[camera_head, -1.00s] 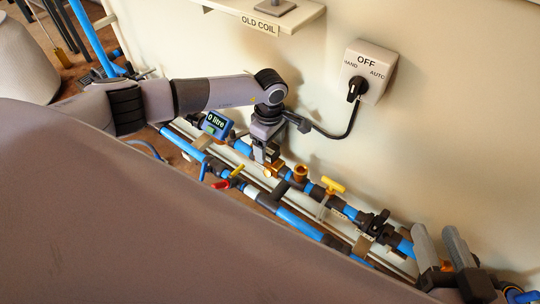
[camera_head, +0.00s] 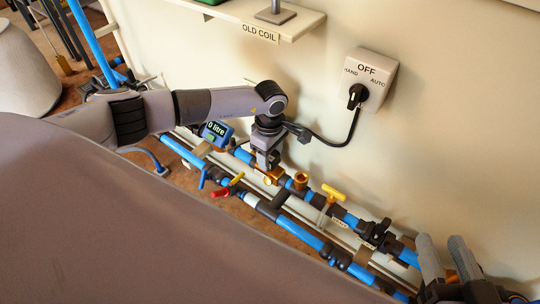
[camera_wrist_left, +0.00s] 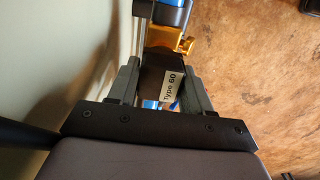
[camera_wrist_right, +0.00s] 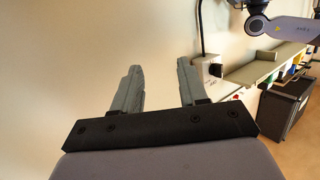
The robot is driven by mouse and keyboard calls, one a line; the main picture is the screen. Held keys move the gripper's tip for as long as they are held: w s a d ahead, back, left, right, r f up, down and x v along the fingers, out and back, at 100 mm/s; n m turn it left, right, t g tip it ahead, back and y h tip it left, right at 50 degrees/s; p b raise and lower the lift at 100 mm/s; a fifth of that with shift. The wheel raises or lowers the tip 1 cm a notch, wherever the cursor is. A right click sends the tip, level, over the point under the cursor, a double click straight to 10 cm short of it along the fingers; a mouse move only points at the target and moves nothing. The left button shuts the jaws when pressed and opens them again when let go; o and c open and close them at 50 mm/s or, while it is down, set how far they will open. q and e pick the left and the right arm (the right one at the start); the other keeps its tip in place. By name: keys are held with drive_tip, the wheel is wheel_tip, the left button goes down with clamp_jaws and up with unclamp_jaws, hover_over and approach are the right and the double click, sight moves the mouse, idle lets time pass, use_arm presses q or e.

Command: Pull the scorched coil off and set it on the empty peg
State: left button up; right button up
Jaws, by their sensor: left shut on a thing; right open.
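The coil (camera_wrist_left: 150,75) is a dark block with a "Type 60" label in the left wrist view. My left gripper (camera_head: 268,162) is shut on it, one finger on each side, over the brass valve body (camera_wrist_left: 186,45) on the rear pipe. In the head view the gripper mostly hides the coil. I cannot make out scorching. A grey peg (camera_head: 275,12) on a square base stands bare on the wall shelf labelled "OLD COIL"; its top is cut off. My right gripper (camera_head: 450,272) is open and empty at the lower right; its fingers are apart in the right wrist view (camera_wrist_right: 158,85).
The shelf (camera_head: 300,28) juts from the wall above my left gripper. A black cable (camera_head: 338,144) runs from near that gripper to a switch box (camera_head: 370,75) reading "OFF". Blue pipes (camera_head: 300,236) with valve handles run diagonally below. The wall between shelf and pipes is largely clear.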

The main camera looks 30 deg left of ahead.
use_arm(q)
drive_tip(key=r+p, duration=0.1)
drive_tip(key=r, duration=0.1)
drive_tip(key=r+p, duration=0.1)
drive_tip(key=r, duration=0.1)
drive_tip(key=r+p, duration=0.1)
drive_tip(key=r, duration=0.2)
drive_tip(key=shift+s, duration=0.35)
drive_tip(key=s+a+p, duration=0.2)
drive_tip(key=s+p, duration=0.3)
drive_tip(key=s, duration=1.2)
drive_tip(key=shift+a+f, duration=0.2)
drive_tip(key=shift+f, duration=0.05)
use_arm(e)
drive_tip(key=a+g, duration=0.1)
drive_tip(key=a+m+g, duration=0.1)
drive_tip(key=shift+w+r+m+g, duration=0.1)
drive_tip(key=shift+w+m+g, duration=0.2)
drive_tip(key=shift+w, duration=0.05)
